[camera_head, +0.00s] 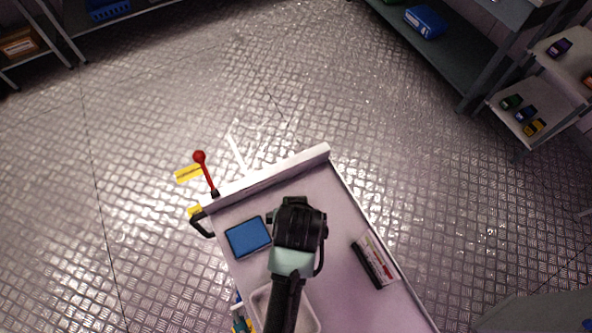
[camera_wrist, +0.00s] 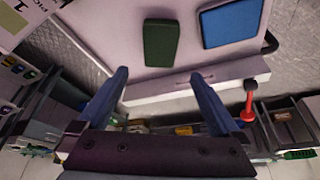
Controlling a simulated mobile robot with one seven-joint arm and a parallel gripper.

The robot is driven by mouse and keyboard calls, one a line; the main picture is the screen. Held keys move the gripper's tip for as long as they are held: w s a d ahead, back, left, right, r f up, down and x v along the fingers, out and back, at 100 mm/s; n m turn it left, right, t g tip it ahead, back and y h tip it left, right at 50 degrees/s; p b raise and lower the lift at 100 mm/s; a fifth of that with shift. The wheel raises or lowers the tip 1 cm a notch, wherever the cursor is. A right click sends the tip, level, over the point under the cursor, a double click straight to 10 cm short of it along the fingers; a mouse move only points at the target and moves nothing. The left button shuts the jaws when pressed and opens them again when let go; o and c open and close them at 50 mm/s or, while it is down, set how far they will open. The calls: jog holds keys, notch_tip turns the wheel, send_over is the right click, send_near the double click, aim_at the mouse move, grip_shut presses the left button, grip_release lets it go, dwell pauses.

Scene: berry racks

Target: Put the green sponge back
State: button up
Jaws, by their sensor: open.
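The green sponge (camera_wrist: 161,43) lies flat on the pale top of my cart (camera_wrist: 100,30) in the wrist view. In the head view it is hidden, apparently under my gripper (camera_head: 297,205). In the wrist view my gripper (camera_wrist: 159,78) is open and empty, its two blue fingers apart. The fingertips show just below the sponge in the picture, and nothing is between them. I cannot tell the height of the fingers above the cart top.
Shelving (camera_head: 475,50) and a rack (camera_head: 560,85) with small coloured items stand right. Open floor lies ahead.

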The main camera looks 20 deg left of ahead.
jog(key=shift+s+d+r, duration=0.1)
jog(key=shift+s+r, duration=0.1)
jog(key=shift+r, duration=0.2)
jog(key=w+d+r+m+t, duration=0.1)
jog(key=w+r+t, duration=0.3)
jog(key=w+r, duration=0.45)
jog(key=w+r+t, duration=0.3)
jog(key=w+r, duration=0.2)
jog(key=r, duration=0.6)
jog(key=w+d+r+m+t, duration=0.1)
jog(key=w+d+r+t, duration=0.15)
jog(key=r, duration=0.55)
jog(key=w+d+r+t, duration=0.1)
jog(key=r+t, duration=0.2)
jog(key=r, duration=0.5)
jog(key=s+d+r+m+t, duration=0.1)
jog(key=s+d+r+t, duration=0.1)
jog(key=r, duration=0.8)
jog(key=s+d+r+m+t+h, duration=0.1)
jog(key=s+r+t, duration=0.4)
jog(key=r, duration=0.6)
jog(key=s+d+r+m+t+h, duration=0.1)
jog(key=s+d+r+t, duration=0.2)
jog(key=s+r, duration=0.3)
notch_tip(320, 180, up, 5)
jog(key=shift+f+t, duration=0.2)
jog(key=shift+t, duration=0.25)
jog(key=shift+d+f, duration=0.1)
